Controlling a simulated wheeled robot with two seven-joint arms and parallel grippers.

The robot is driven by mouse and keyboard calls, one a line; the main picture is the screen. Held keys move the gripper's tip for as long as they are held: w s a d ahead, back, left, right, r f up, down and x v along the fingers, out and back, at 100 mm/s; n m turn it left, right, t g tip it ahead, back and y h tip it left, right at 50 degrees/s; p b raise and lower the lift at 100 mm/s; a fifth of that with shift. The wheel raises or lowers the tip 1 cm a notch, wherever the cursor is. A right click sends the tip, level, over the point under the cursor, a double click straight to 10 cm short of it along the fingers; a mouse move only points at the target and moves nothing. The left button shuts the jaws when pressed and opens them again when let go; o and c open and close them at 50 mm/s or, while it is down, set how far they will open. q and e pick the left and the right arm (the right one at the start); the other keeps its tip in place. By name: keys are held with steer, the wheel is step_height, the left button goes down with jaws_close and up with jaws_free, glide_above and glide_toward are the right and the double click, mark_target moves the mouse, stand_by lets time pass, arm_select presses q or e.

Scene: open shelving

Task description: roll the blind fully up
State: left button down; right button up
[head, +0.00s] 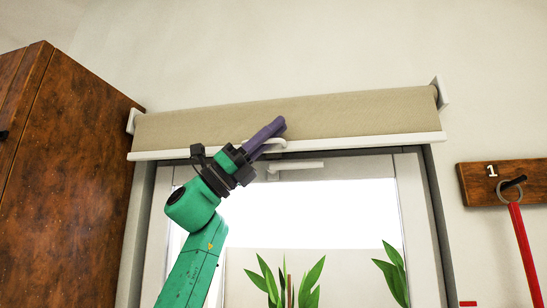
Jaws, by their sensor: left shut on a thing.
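The beige blind (340,112) is rolled up near the top of the window, between two white end brackets. Its white bottom bar (370,141) hangs just under the roll, above the window glass. A white handle (278,143) sticks out at the middle of the bar. My left gripper (275,132), with purple fingers on a green arm, is at the bar's middle and shut on the handle. The fingers hide part of the handle and bar. My right gripper is not in view.
A brown wooden cabinet (65,180) stands close at the left. A wooden hook board (490,182) with a red hanging thing (524,250) is on the right wall. Green plants (300,285) stand low before the window, which has a white handle (300,165).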

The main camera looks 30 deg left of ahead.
arm_select(q)
steer(key=shift+a+r, duration=0.1)
steer(key=shift+r, duration=1)
steer(key=c, duration=1.2)
jaws_free()
